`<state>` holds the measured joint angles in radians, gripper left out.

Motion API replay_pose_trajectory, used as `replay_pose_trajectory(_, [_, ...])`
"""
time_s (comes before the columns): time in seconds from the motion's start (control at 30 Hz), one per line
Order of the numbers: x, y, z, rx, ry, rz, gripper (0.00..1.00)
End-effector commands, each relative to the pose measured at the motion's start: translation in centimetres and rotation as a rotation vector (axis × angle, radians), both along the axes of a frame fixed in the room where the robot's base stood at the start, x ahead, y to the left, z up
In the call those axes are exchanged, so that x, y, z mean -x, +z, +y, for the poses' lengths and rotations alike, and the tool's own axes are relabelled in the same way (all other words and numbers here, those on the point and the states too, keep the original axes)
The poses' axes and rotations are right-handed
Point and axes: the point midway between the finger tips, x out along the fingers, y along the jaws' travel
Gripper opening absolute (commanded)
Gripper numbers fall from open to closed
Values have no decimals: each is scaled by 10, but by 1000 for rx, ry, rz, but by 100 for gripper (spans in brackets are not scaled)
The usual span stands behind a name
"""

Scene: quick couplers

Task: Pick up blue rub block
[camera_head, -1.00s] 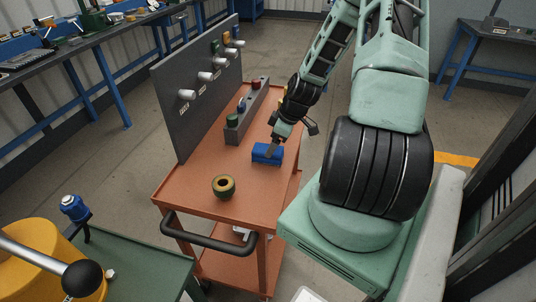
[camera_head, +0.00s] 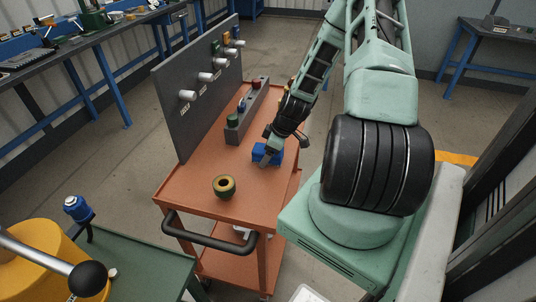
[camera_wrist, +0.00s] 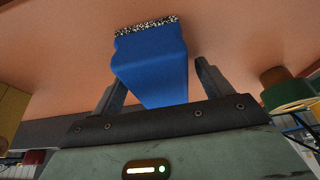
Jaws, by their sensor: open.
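The blue rub block (camera_head: 263,152) lies on the orange cart top (camera_head: 200,187), right of the middle. In the wrist view the blue block (camera_wrist: 152,62) has a speckled black-and-white strip along one edge. My gripper (camera_head: 268,158) is at the block, seen from above. In the wrist view my gripper (camera_wrist: 158,85) is open, with one finger on each side of the block's near part. I cannot tell whether either finger touches it. In the head view the gripper hides part of the block.
A ring with a dark hole (camera_head: 224,187) stands near the cart's front. A grey holder (camera_head: 246,112) with coloured pieces and an upright grey panel (camera_head: 190,105) with white pegs stand left of and behind the block. The cart's front left is clear.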

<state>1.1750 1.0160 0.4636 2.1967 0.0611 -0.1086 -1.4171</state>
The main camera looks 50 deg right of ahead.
Motion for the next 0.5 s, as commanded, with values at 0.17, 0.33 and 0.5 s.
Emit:
replay_pose_trajectory(0.17, [0,-3,0,0,-1,0,78])
replay_pose_trajectory(0.33, [0,-4,0,0,1,0,67])
replay_pose_trajectory(0.5, [0,-4,0,0,0,0,25])
